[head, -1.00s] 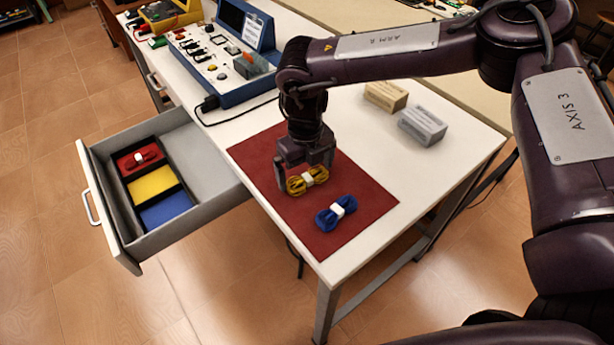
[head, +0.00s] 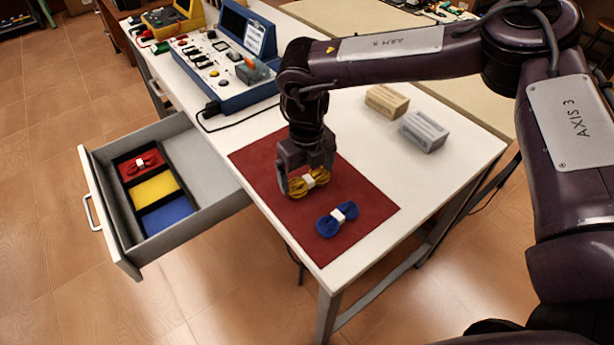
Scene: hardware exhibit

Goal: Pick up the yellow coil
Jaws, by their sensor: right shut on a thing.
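The yellow coil (head: 310,184), bound with a white band, is at the dark red mat (head: 356,189) on the white table. My right gripper (head: 305,182) points down over it and is shut on it, with a finger showing at its left side. I cannot tell whether the coil is clear of the mat. A blue coil (head: 338,219) with a white band lies on the mat in front, to the right. My left gripper is not in view.
An open drawer (head: 205,165) at the left holds a tray with red, yellow and blue compartments; a red coil (head: 142,164) lies in the red one. A blue instrument panel (head: 235,95) stands behind. Tan (head: 386,101) and grey (head: 424,132) blocks stand at the right.

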